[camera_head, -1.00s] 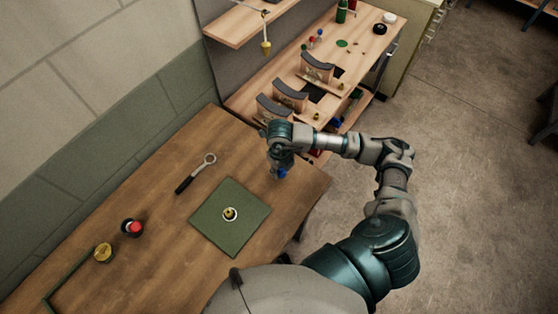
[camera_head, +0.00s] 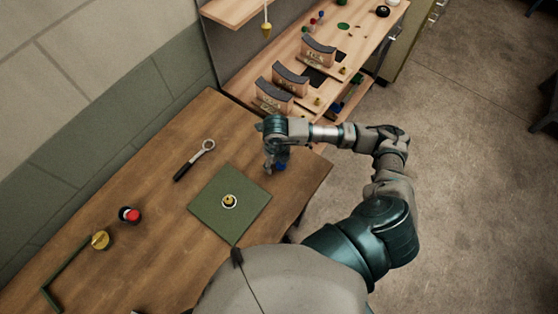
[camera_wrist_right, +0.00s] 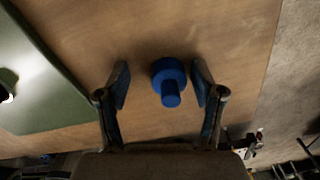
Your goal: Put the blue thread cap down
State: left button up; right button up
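The blue thread cap (camera_wrist_right: 170,80) shows in the right wrist view as a wide round head with a narrower stub, over the wooden tabletop. It also shows as a small blue spot (camera_head: 281,167) in the head view, near the table's right edge. My right gripper (camera_wrist_right: 160,72) is open, with one finger on each side of the cap. A clear gap shows at the left finger and a narrow one at the right finger. In the head view my right gripper (camera_head: 271,168) points down at the table, partly hiding the cap. My left gripper is not in view.
A green mat (camera_head: 213,220) with a small ringed brass part (camera_head: 229,201) lies left of my right gripper. A wrench-like tool (camera_head: 194,160), a red-topped item (camera_head: 130,215) and a yellow round item (camera_head: 100,240) lie farther left. A shelf bench (camera_head: 335,65) stands behind.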

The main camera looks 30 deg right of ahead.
aim_at(277, 164)
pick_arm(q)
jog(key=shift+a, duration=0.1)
pick_arm(e)
jog(key=shift+s+r, duration=0.1)
jog(key=shift+r, duration=0.3)
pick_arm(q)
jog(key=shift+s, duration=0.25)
pick_arm(e)
notch_tip(277, 164, up, 11)
jog(key=shift+r, duration=0.2)
jog(key=shift+d+f, duration=0.1)
jog(key=shift+d, duration=0.15)
